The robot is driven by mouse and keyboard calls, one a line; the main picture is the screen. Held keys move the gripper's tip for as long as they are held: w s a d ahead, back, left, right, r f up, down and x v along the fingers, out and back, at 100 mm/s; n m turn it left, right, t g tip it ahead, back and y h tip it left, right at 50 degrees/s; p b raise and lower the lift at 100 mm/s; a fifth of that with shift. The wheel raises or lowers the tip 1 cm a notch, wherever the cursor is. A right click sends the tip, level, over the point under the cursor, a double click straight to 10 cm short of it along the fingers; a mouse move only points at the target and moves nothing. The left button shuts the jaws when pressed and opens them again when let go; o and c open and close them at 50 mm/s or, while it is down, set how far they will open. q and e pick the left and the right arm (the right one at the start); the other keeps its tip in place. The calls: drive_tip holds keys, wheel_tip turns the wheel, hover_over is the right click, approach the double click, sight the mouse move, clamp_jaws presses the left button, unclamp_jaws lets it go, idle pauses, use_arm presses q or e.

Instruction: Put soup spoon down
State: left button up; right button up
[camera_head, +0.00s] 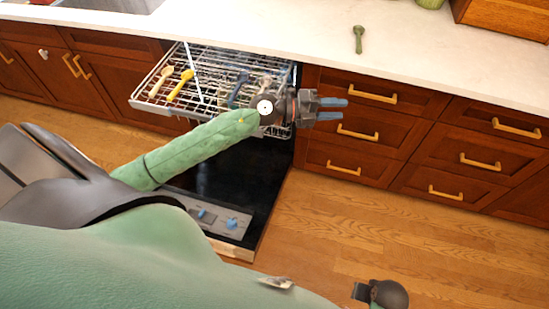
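A green spoon (358,40) lies on the white countertop (420,45), with its bowl end toward the front edge. In the rack (150,103) of the open dishwasher lie a yellow spoon (181,85) and a pale beige spoon (160,81). I cannot tell which of these is the soup spoon. My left gripper (338,108) is in front of the drawers, to the right of the rack and below the green spoon. Its two blue fingers point right with a gap between them, and nothing shows in it.
A dark blue item (238,89) lies in the rack near my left forearm, which hides part of the rack. The open dishwasher door (225,175) is below. Drawers (400,140) stand to the right. The countertop around the green spoon is clear.

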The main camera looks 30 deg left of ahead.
use_arm(q)
drive_tip(key=s+a+f+n+t+y, duration=0.2)
drive_tip(key=a+f+n+t+y, duration=0.15)
drive_tip(key=f+n+y, duration=0.65)
drive_tip(key=s+a+f+n+t+y, duration=0.2)
drive_tip(key=a+f+n+y, duration=0.35)
drive_tip(key=n, duration=0.85)
drive_tip(key=s+d+f+n+g+y, duration=0.1)
drive_tip(key=s+d+f+n+g, duration=0.15)
drive_tip(key=s+f+g, duration=0.75)
drive_tip(key=s+d+f+g+h, duration=0.1)
drive_tip(key=s+d+f+g, duration=0.1)
drive_tip(key=s, duration=0.6)
drive_tip(key=s+d+f+n+g+h, duration=0.1)
drive_tip(key=s+d+f+h, duration=0.1)
drive_tip(key=s+d+f, duration=0.2)
drive_tip(key=s+f, duration=0.3)
drive_tip(key=s, duration=0.2)
drive_tip(key=shift+s+f+g, duration=0.25)
drive_tip(key=shift+s+g, duration=0.05)
drive_tip(key=shift+g, duration=0.05)
drive_tip(key=shift+n, duration=0.25)
